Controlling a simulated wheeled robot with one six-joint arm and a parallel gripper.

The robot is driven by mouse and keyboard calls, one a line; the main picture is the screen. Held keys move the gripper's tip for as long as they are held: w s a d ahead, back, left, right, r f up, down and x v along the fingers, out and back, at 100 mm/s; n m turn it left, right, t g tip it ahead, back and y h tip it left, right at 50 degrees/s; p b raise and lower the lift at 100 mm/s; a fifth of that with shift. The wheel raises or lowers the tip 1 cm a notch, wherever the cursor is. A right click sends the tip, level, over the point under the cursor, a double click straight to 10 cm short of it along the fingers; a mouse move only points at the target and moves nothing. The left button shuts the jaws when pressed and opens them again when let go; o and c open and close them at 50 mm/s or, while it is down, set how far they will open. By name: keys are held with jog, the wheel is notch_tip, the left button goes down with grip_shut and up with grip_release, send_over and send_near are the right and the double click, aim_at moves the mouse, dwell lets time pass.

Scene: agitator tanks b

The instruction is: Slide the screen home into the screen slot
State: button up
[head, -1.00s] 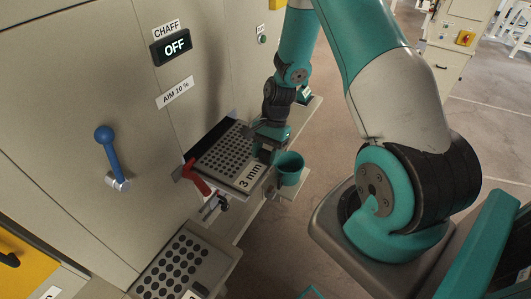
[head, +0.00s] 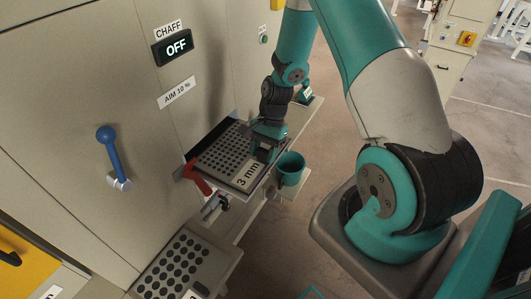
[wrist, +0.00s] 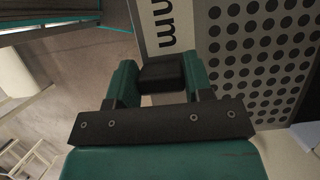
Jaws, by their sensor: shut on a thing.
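The screen (head: 222,152) is a grey plate with rows of dark round holes and a "3 mm" label on its outer end. It lies at the dark screen slot (head: 228,117) in the cabinet face, with much of the plate still showing outside. My gripper (head: 262,155) is at the screen's outer end, beside the label. In the wrist view, my gripper's two teal fingers (wrist: 162,85) are closed on a black block (wrist: 162,73), the screen's handle. The screen (wrist: 262,50) shows behind it. The screen's far edge is hidden in the head view.
A red-handled clamp (head: 199,178) sits at the near side of the slot. A teal cup (head: 290,170) stands beside the ledge on the right. Another screen with larger holes (head: 172,268) lies lower in front. A blue lever (head: 112,150) is on the cabinet at left.

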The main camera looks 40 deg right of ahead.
aim_at(223, 147)
jog(key=shift+w+a, duration=0.25)
jog(key=shift+w, duration=0.35)
jog(key=shift+w+a, duration=0.1)
jog(key=shift+w, duration=0.15)
jog(key=shift+w+a+b, duration=0.2)
jog(key=shift+w+a, duration=0.4)
jog(key=shift+w, duration=1.05)
jog(key=shift+w+a+b, duration=0.2)
jog(key=shift+w+a, duration=0.4)
jog(key=shift+w, duration=1.05)
jog(key=shift+w+a+b, duration=0.2)
jog(key=shift+w+a, duration=0.4)
jog(key=shift+w, duration=1.05)
jog(key=shift+w, duration=0.1)
jog(key=shift+w+a, duration=0.2)
jog(key=shift+w, duration=0.3)
jog(key=shift+s, duration=0.1)
jog(key=shift+s+d+p, duration=0.4)
jog(key=shift+s+d, duration=0.45)
jog(key=shift+s, duration=1.45)
jog(key=shift+s+d+p, duration=0.4)
jog(key=shift+s+d, duration=0.4)
jog(key=shift+s, duration=1.45)
jog(key=shift+s+d+p, duration=0.4)
jog(key=shift+s+d, duration=0.45)
jog(key=shift+s, duration=1.45)
